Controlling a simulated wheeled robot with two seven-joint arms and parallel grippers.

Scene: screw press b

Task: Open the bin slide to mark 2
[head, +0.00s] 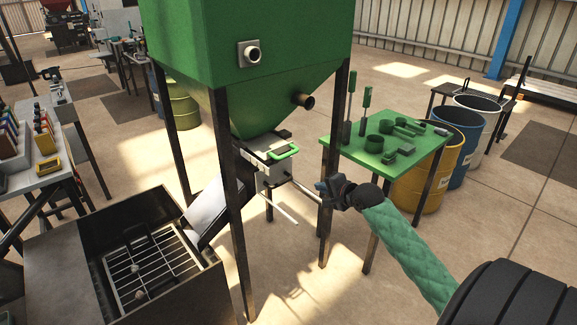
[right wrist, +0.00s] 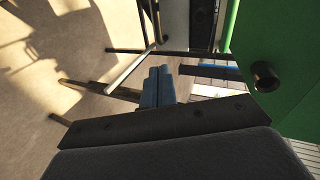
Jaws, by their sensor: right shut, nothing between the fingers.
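The green hopper bin (head: 240,50) stands on dark legs; its side also shows at the right of the right wrist view (right wrist: 285,60). Under its cone is the pale bin slide (head: 262,147) with a bright green handle (head: 284,153). Any marks on the slide are too small to read. My right gripper (head: 323,188) is right of and below the handle, apart from it, near a front leg of the bin. In the right wrist view its blue-grey fingers (right wrist: 158,86) are together with nothing between them. My left gripper is not in view.
Pale rods (head: 283,207) stick out below the slide. A chute (head: 216,211) leads down to a dark box with a grate (head: 203,258). A green table (head: 420,151) with green tools stands at right, with drums (head: 448,126) behind. Floor in front is clear.

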